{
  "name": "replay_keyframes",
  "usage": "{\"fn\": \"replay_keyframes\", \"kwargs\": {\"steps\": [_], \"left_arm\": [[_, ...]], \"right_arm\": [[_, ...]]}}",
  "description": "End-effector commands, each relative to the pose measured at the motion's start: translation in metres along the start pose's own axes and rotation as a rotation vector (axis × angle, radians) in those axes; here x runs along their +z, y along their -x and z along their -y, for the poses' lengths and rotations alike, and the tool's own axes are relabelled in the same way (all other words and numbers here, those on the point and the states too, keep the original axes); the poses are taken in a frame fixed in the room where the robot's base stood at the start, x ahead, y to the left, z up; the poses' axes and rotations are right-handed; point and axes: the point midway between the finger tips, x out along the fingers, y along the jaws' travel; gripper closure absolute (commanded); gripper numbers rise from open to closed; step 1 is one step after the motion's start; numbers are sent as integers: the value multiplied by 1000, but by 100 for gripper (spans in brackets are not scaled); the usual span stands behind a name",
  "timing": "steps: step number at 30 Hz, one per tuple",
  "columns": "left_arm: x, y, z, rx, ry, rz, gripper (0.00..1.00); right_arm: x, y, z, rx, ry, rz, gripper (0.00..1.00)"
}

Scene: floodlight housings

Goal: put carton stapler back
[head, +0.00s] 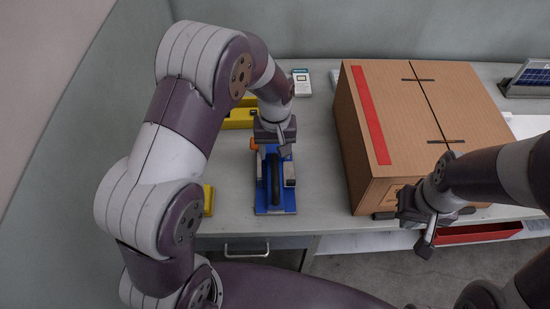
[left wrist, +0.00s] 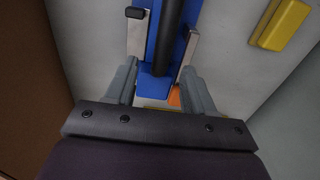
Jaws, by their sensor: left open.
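A blue piece with a long dark bar and metal side parts, which I take for the carton stapler or its holder (head: 263,200), lies on the workbench left of the big carton. It also shows in the left wrist view (left wrist: 155,82). My left gripper (head: 274,150) is over its far end. In the left wrist view my left gripper (left wrist: 160,75) is open, with a finger on either side of the blue piece; I cannot tell whether they touch it. An orange part (head: 254,143) shows beside the gripper. My right gripper (head: 425,232) is at the carton's front edge, its jaws unclear.
A large brown carton (head: 420,110) with a red stripe stands right of the blue piece. Yellow items (head: 238,118) (head: 208,200) lie to the left, and a small white device (head: 301,82) at the back. A red tray (head: 475,234) is below the bench edge at right.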

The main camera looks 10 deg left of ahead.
Motion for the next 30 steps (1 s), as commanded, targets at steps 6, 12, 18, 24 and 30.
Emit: {"fn": "replay_keyframes", "kwargs": {"steps": [6,12,18,24,30], "left_arm": [[0,53,0,1,0,-3,47],[8,74,9,3,-20,-6,47],[73,75,63,21,-186,-73,47],[122,68,93,22,-294,-119,47],[126,66,94,21,-304,-119,47]], "right_arm": [[0,-1,0,0,0,0,100],[0,-1,0,0,0,0,100],[0,-1,0,0,0,0,100],[0,-1,0,0,0,0,100],[0,-1,0,0,0,0,100]]}}
